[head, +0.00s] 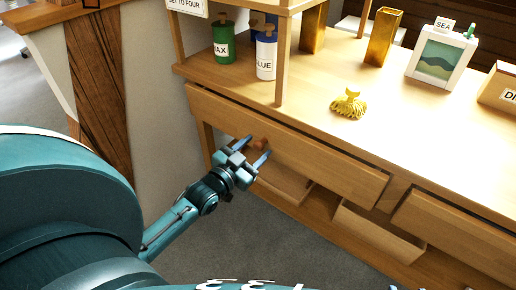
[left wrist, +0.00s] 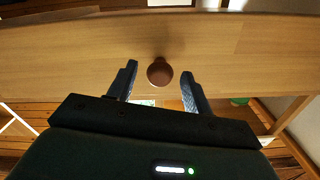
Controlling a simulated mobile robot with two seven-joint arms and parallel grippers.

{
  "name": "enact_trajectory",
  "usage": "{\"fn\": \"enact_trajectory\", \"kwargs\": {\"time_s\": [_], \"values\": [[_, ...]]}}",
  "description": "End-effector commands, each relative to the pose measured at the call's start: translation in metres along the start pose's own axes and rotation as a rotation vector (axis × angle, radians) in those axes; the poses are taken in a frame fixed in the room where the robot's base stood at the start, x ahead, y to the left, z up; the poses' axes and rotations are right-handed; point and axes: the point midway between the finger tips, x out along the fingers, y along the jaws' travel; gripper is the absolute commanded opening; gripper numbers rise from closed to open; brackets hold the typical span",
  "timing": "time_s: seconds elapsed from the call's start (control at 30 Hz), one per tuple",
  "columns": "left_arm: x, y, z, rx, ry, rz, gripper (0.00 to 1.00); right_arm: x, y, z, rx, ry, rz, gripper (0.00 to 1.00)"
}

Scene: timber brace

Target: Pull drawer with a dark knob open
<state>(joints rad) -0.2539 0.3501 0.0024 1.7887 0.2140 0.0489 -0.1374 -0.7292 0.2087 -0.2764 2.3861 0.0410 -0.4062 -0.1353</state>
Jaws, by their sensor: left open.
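The wooden drawer front (head: 320,167) is the wide left one under the tabletop. A narrow dark gap shows along its top edge. Its round brown knob (head: 260,143) is partly hidden by my gripper in the head view. My left gripper (head: 252,152) is open in front of the drawer, with its fingers pointing at the knob. In the left wrist view the knob (left wrist: 160,72) sits between and slightly beyond the spread fingertips (left wrist: 158,74), with a gap on each side. My right gripper is not in view.
Another drawer (head: 450,229) is to the right, and lower open compartments (head: 378,232) are below. A timber post (head: 100,70) stands at left.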

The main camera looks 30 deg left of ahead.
Motion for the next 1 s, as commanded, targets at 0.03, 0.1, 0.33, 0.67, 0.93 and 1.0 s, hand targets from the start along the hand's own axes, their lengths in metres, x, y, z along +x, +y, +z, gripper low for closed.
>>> {"fn": "enact_trajectory", "kwargs": {"time_s": [0.03, 0.1, 0.33, 0.67, 0.93, 1.0], "values": [[0.006, 0.0, 0.0, 0.0, 0.002, -0.001, 0.5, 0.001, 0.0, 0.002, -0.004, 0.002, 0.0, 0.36], [0.012, 0.0, 0.001, 0.0, 0.0, 0.0, 0.5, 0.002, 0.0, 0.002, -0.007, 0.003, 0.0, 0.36], [0.018, 0.001, 0.0, -0.001, -0.001, 0.001, 0.5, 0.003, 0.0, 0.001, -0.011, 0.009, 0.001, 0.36], [0.017, 0.0, 0.0, -0.001, -0.001, 0.0, 0.36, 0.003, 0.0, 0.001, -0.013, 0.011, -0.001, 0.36], [0.017, 0.0, 0.0, -0.001, -0.001, 0.0, 0.14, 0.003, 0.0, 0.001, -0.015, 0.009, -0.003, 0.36], [0.017, 0.0, 0.0, -0.001, -0.001, 0.0, 0.08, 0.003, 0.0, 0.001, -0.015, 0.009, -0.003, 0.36]]}}
